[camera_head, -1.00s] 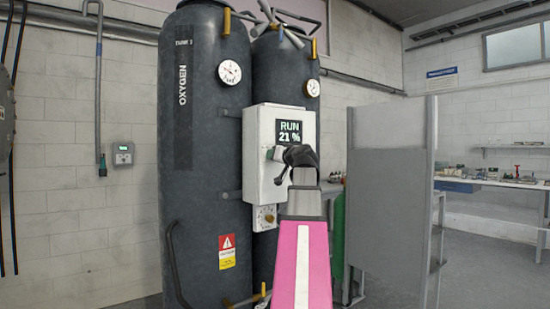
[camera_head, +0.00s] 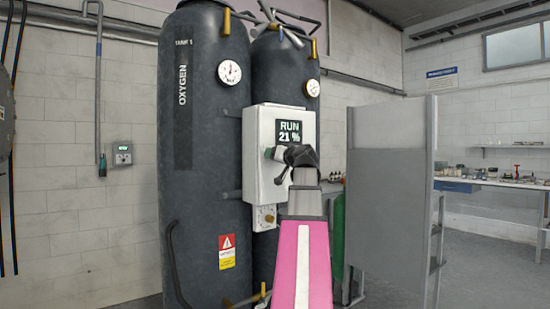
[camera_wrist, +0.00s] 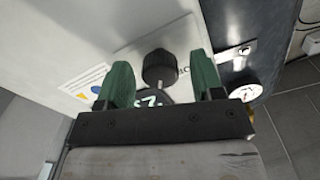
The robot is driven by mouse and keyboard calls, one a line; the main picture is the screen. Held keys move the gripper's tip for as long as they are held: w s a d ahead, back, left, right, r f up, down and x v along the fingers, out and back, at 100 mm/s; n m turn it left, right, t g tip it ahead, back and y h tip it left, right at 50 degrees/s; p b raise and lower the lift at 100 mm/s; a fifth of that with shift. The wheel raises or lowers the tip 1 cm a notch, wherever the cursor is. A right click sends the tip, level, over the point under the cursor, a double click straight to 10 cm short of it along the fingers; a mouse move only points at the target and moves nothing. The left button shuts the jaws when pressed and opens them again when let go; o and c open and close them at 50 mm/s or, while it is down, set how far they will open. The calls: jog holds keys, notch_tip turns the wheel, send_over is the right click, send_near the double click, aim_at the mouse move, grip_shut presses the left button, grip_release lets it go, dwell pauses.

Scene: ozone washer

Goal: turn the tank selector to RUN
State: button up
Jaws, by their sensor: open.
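The white control box (camera_head: 262,150) hangs on the front of the dark tanks, and its screen (camera_head: 290,132) reads RUN 21 %. In the wrist view a black knob (camera_wrist: 160,68), apparently the tank selector, stands out from the pale panel (camera_wrist: 100,35). My gripper (camera_wrist: 162,75) is open, with one green finger to each side of the knob and a visible gap on both sides. I cannot tell how deep the knob sits between the fingers. In the head view my gripper (camera_head: 270,154) is at the box front and the knob is hidden.
The oxygen tank (camera_head: 208,150) stands left of the box, with a second tank (camera_head: 285,75) behind it. A grey partition (camera_head: 390,190) stands to the right. A gauge (camera_wrist: 245,92) sits near the right finger in the wrist view. Open floor lies farther right.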

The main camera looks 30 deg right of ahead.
jog(key=s, duration=1)
jog(key=shift+s+d, duration=0.25)
jog(key=shift+d, duration=0.15)
jog(key=shift+f, duration=0.1)
